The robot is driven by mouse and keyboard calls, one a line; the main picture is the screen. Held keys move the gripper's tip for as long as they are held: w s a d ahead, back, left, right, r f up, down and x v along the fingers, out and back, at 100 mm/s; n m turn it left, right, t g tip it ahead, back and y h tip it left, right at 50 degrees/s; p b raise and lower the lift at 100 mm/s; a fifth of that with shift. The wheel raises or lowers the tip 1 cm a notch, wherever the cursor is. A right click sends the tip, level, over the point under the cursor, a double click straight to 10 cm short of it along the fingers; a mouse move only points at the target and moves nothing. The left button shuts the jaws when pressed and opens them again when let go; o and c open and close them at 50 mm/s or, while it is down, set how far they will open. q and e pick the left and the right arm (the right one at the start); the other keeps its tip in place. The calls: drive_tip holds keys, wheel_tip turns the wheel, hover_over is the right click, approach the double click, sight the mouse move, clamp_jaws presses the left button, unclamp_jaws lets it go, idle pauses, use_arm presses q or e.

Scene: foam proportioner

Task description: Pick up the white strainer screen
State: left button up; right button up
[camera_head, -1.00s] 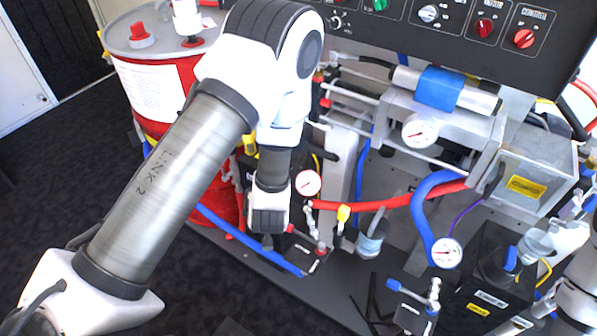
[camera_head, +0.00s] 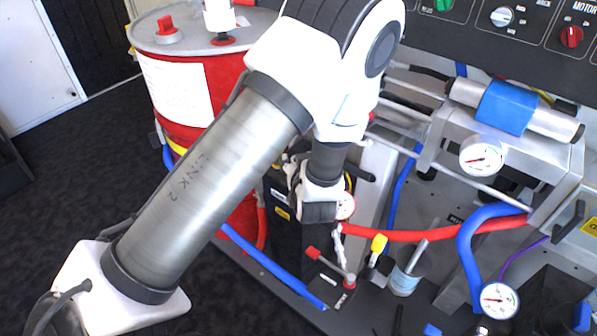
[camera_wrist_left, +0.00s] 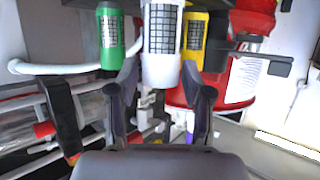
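The white strainer screen (camera_wrist_left: 162,48) is a white cylinder with a dark mesh window, upright in the upper middle of the left wrist view. A green strainer (camera_wrist_left: 110,38) is on its left and a yellow strainer (camera_wrist_left: 194,42) is on its right. My left gripper (camera_wrist_left: 160,82) is open, with its fingers spread on either side of the white screen's lower end. I cannot tell whether they touch it. In the head view my left gripper (camera_head: 319,205) hangs below my arm beside the machine, and no strainer is recognisable there. My right gripper is not in view.
A red drum (camera_head: 195,112) stands behind my left arm. A control panel (camera_head: 520,30) overhangs the machine at upper right. Red hose (camera_head: 440,232), blue hose (camera_head: 470,255) and gauges (camera_head: 481,157) crowd the right side. Dark floor at the left is open.

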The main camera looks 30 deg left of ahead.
use_arm(q)
drive_tip(key=c, duration=0.5)
drive_tip(key=shift+a+f, duration=0.1)
drive_tip(key=shift+f, duration=0.1)
clamp_jaws()
drive_tip(key=shift+r, duration=0.1)
